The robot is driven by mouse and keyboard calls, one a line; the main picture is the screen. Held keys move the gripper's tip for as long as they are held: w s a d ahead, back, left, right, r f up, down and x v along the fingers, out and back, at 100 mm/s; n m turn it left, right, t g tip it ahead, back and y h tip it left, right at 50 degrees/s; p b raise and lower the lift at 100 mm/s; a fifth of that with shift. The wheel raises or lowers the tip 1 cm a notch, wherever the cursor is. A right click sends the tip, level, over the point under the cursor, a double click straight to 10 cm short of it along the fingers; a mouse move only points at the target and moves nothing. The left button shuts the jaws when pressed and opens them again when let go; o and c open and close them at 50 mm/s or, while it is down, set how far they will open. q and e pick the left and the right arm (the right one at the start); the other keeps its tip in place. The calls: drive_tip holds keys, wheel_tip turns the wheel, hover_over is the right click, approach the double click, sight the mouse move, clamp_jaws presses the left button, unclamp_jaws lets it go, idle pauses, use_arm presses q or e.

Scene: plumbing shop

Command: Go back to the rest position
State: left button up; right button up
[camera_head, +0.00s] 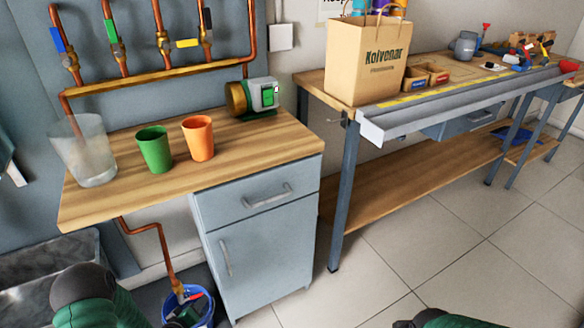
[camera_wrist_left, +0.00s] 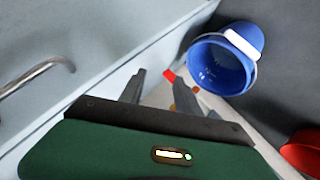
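My left arm (camera_head: 95,300), green and dark, comes in at the bottom left of the head view. In the left wrist view my left gripper (camera_wrist_left: 163,82) has its two dark fingers spread, with nothing clearly held between them. It points down beside the cabinet. A blue bucket (camera_wrist_left: 222,62) with a pale handle grip is beyond the fingers; it also shows low in the head view (camera_head: 208,316). Part of my right arm (camera_head: 435,319) shows at the bottom edge of the head view; its gripper is out of view.
A wood-topped grey cabinet (camera_head: 262,245) carries a clear container (camera_head: 85,150), a green cup (camera_head: 154,149), an orange cup (camera_head: 198,138) and a pump (camera_head: 258,95). A workbench (camera_head: 440,165) holds a paper bag (camera_head: 366,60). Tiled floor (camera_head: 440,260) is open at right.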

use_arm(q)
drive_tip(key=s+d+r+m+g, duration=0.1)
drive_tip(key=d+r+m+g, duration=0.25)
drive_tip(key=r, duration=0.45)
drive_tip(key=s+d+r+m+g, duration=0.25)
drive_tip(key=s+d+r, duration=0.3)
drive_tip(key=s, duration=0.35)
drive_tip(key=s+d+r+m+g, duration=0.2)
drive_tip(key=s+d+r+m, duration=0.15)
drive_tip(key=s+r, duration=0.45)
wheel_tip(320, 180, up, 35)
drive_tip(key=p, duration=3.6)
drive_tip(key=shift+n+y, duration=0.3)
drive_tip(key=shift+n, duration=0.15)
